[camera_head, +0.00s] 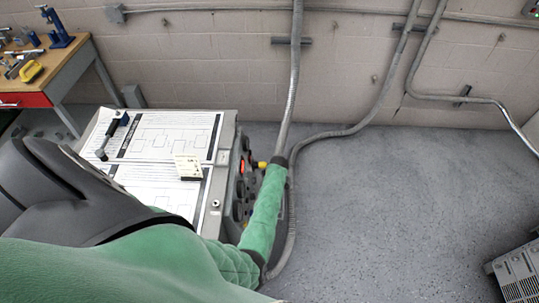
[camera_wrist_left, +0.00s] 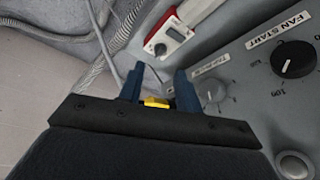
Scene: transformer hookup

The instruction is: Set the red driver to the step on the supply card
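I cannot pick out a red driver in either view. A small white card (camera_head: 188,167) stands on the grey cabinet's top; its print is too small to read. In the left wrist view, my left gripper (camera_wrist_left: 160,80) has its two blue fingers apart. A yellow piece (camera_wrist_left: 156,102) shows between them near the palm; I cannot tell what it belongs to. A grey dial (camera_wrist_left: 211,91) with a blurred label is just right of the fingers. My right gripper is not in view.
Printed sheets (camera_head: 150,190) and a dark tool (camera_head: 112,136) lie on the cabinet. Grey conduits (camera_head: 345,133) run beside my arm. The floor at right is mostly clear.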

